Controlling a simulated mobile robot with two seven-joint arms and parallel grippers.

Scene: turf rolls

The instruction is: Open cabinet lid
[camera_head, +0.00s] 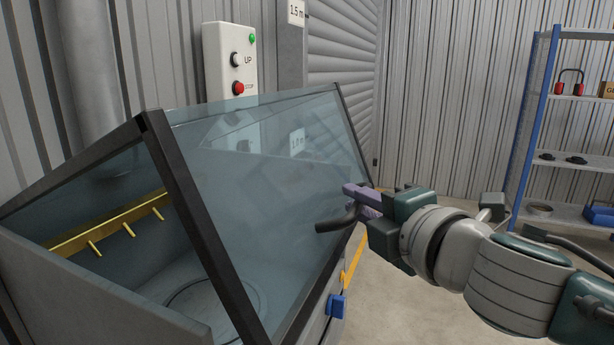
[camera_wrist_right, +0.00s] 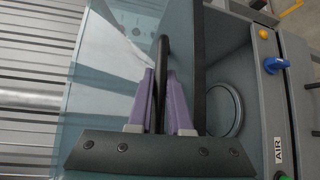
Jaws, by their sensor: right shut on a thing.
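The cabinet lid (camera_head: 270,165) is a bluish clear panel with a dark frame, in the middle of the head view. A dark bar handle (camera_head: 330,225) sticks out from the lid's front. My right gripper (camera_head: 360,198) has its purple fingers shut on this handle. In the right wrist view the fingers (camera_wrist_right: 162,100) stand on both sides of the black handle (camera_wrist_right: 162,55), with the lid (camera_wrist_right: 115,70) behind. My left gripper is not in view.
A yellow rail with pegs (camera_head: 110,225) is inside the cabinet. A control box (camera_head: 230,60) with UP and STOP buttons stands behind. A blue knob (camera_head: 336,305) is on the cabinet front. A blue shelf rack (camera_head: 533,120) stands at right; floor between is clear.

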